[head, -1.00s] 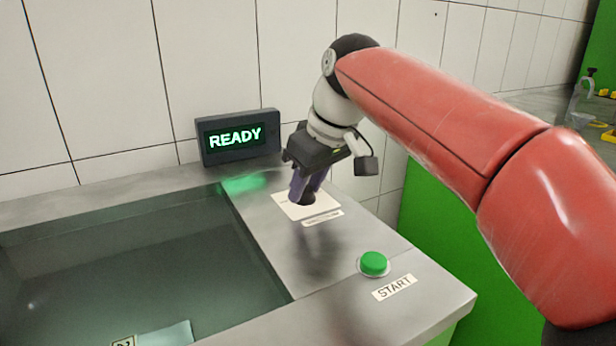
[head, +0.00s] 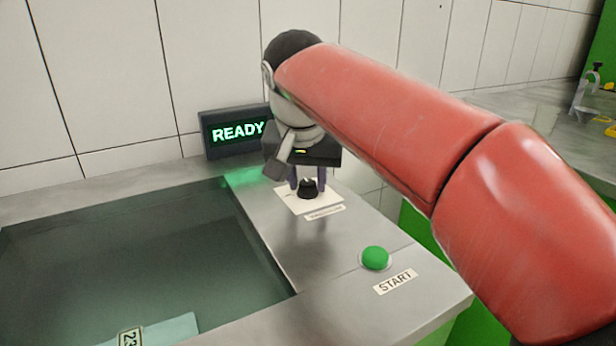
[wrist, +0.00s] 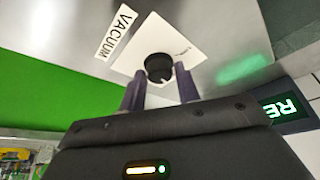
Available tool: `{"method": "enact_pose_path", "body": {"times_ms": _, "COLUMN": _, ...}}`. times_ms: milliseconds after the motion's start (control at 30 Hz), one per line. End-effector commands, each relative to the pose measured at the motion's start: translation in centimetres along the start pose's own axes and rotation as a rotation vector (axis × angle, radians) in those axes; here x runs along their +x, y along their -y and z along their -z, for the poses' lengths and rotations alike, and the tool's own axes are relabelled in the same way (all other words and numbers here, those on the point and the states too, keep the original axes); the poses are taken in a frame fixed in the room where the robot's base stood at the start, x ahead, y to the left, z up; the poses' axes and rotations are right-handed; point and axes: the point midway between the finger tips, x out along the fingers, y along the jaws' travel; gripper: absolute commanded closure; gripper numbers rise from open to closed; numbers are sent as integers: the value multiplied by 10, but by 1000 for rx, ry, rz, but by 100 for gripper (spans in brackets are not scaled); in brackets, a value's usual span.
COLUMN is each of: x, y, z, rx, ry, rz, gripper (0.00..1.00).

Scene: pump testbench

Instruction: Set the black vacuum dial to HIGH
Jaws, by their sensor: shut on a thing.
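The black vacuum dial (head: 307,190) is a small round knob on a white plate (head: 288,203) on the metal bench. The wrist view also shows the dial (wrist: 158,66), with a VACUUM label (wrist: 117,31) beside the plate. My gripper (head: 307,182) points down over it and is shut on the dial, one purple finger on each side; the fingers show in the wrist view too (wrist: 160,82). Small print on the plate is unreadable, and I cannot tell which setting the dial points to.
A dark display (head: 232,131) reading READY stands behind, partly covered by my gripper. A green button (head: 375,257) with a START label (head: 395,281) is in front. A sunken basin (head: 130,270) lies to the left, holding a tagged pale object (head: 170,330). A tiled wall is behind.

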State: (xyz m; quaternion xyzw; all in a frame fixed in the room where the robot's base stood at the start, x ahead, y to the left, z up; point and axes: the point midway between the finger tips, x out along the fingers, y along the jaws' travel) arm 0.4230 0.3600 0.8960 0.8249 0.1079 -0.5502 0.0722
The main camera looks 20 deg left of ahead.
Motion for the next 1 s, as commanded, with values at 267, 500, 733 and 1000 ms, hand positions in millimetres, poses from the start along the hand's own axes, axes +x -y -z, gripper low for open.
{"method": "enact_pose_path", "body": {"times_ms": 267, "x": 1, "y": 3, "z": 0, "rx": 240, "ry": 2, "rz": -100, "gripper": 90}}
{"method": "enact_pose_path", "body": {"times_ms": 500, "x": 2, "y": 4, "z": 0, "rx": 452, "ry": 2, "rz": -189, "gripper": 90}}
{"method": "enact_pose_path", "body": {"times_ms": 733, "x": 2, "y": 5, "z": 1, "rx": 647, "ry": 2, "rz": -270, "gripper": 90}}
{"method": "enact_pose_path", "body": {"times_ms": 1000, "x": 3, "y": 6, "z": 2, "rx": 826, "ry": 2, "rz": -344, "gripper": 90}}
